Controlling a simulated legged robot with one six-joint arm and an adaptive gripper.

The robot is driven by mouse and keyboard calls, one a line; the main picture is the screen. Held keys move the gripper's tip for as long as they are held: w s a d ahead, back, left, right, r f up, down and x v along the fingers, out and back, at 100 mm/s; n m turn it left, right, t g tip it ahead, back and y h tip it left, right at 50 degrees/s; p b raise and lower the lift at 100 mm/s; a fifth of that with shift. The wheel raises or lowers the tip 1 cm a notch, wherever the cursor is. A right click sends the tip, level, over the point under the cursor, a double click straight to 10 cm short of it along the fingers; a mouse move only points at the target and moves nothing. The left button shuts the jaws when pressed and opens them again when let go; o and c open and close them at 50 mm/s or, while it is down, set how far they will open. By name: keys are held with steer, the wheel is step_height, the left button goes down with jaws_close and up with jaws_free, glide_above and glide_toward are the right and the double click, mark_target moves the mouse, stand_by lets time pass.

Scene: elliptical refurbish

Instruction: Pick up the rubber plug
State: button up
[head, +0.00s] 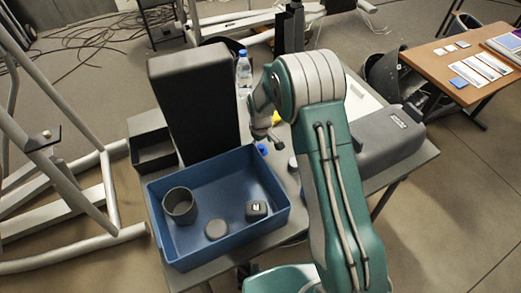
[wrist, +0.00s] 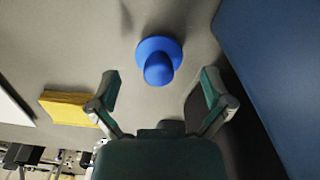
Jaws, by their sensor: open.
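The rubber plug looks to be a blue piece with a round flange and a rounded knob. In the wrist view the plug (wrist: 158,62) rests on the grey table top, just ahead of my gripper and centred between its fingers. In the head view the plug (head: 262,149) shows small beside the blue bin's far right corner. My gripper (wrist: 159,84) is open and empty, its two green-padded fingers spread wide. In the head view my gripper (head: 268,133) is above the table close to the plug, partly hidden by my arm. I cannot tell the exact height gap.
A blue bin (head: 165,232) holds a grey cup (head: 180,206), a grey disc (head: 216,229) and a dark block (head: 256,210). Its blue wall is close right in the wrist view. A tall dark box (head: 195,105) stands behind. A yellow block (wrist: 68,108) lies left of my gripper.

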mark_target(261, 146)
steer(key=shift+f, duration=1.45)
steer(key=shift+d, duration=0.1)
steer(key=c, duration=0.8)
steer(key=shift+o, duration=0.2)
step_height(261, 146, up, 18)
steer(key=s+d+f+m, duration=0.3)
steer(key=d+f+m, duration=0.55)
steer(key=d, duration=0.25)
step_height(261, 146, up, 6)
step_height(261, 146, down, 7)
steer(key=shift+n, duration=0.45)
